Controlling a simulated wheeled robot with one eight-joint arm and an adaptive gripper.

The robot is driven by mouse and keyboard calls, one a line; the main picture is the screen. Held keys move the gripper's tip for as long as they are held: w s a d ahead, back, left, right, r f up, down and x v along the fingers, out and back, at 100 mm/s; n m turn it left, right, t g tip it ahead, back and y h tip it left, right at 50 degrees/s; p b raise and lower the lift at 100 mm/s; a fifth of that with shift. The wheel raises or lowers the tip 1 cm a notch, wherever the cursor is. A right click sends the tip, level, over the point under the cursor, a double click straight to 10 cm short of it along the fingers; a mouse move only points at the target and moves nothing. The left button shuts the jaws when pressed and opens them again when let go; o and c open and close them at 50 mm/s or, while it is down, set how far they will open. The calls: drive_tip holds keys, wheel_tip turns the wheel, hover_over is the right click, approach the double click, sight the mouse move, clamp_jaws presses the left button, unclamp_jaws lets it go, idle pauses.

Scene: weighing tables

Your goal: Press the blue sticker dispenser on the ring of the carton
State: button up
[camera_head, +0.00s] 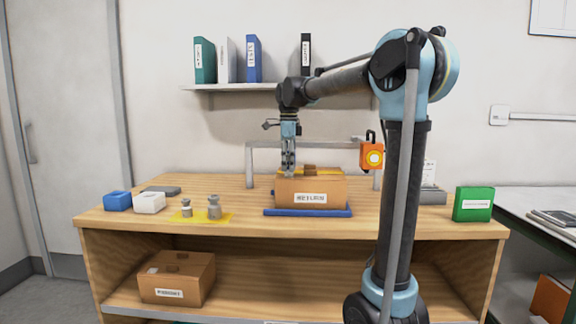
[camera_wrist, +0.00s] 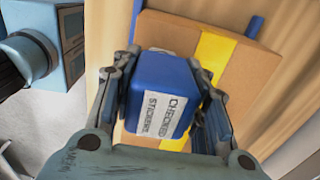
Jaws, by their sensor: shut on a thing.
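My gripper (camera_head: 289,168) points down over the left part of the top of a brown carton (camera_head: 325,190). In the wrist view its fingers (camera_wrist: 164,100) are shut on a blue sticker dispenser (camera_wrist: 181,74) with a white label reading "CHECKED STICKERS". The carton (camera_wrist: 186,32) lies behind and below the dispenser, with a yellow stripe across its top. I cannot tell whether the dispenser touches the carton. The ring is not visible; the dispenser and fingers cover part of the carton top. In the head view I cannot make out the held dispenser.
The carton stands on a blue platform (camera_head: 273,212) on the wooden table (camera_head: 245,222). At left are a blue block (camera_head: 118,201), a white block (camera_head: 149,202) and grey weights (camera_head: 214,207) on a yellow mat (camera_head: 189,218). An orange device (camera_head: 371,156) and green box (camera_head: 473,204) are right.

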drive_tip(key=shift+f, duration=0.6)
idle(1.2)
drive_tip(key=shift+r, duration=3.5)
